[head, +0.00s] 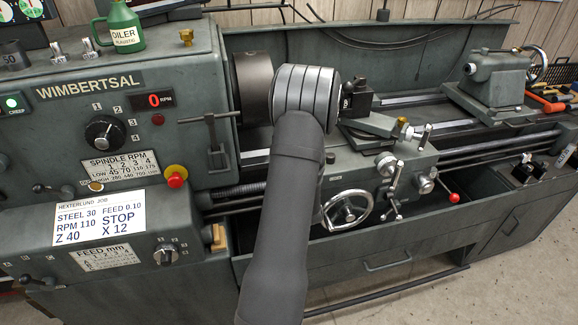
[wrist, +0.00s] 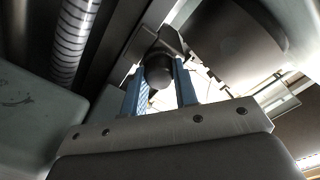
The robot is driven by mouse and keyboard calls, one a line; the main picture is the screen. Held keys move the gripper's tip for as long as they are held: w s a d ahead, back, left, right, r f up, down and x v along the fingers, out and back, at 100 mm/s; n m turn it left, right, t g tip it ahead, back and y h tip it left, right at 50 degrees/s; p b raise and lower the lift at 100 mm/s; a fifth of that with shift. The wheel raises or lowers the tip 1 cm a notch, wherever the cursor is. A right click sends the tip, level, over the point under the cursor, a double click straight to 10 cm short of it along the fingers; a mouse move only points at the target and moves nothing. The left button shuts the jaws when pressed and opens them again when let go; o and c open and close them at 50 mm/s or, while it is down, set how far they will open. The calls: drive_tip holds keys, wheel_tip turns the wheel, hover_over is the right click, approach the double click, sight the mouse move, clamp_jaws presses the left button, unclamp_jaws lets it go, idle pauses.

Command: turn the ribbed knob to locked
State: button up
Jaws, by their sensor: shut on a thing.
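In the wrist view, my gripper (wrist: 160,68) has its two blue fingers on either side of a dark, round-ended knob (wrist: 158,72) and is shut on it. The knob sits against a dark block-like mount behind it. Its ribs and any locked mark cannot be made out. In the head view, my grey arm reaches up in front of the lathe near the chuck, and my fingers and the held knob are hidden behind it.
The chuck (head: 252,84) is just left of my arm, with a T-shaped handle (head: 210,118) beside it. The carriage handwheel (head: 347,209) and red-tipped lever (head: 453,197) are close on the right. A red button (head: 176,176) and oiler (head: 122,30) are left.

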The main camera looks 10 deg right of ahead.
drive_tip(key=shift+m, duration=0.6)
drive_tip(key=o, duration=1)
drive_tip(key=s, duration=1.7)
drive_tip(key=shift+s+r, duration=0.25)
drive_tip(key=shift+r, duration=0.05)
drive_tip(key=w, duration=1.7)
drive_tip(key=shift+w+f, duration=0.25)
drive_tip(key=shift+f, duration=0.05)
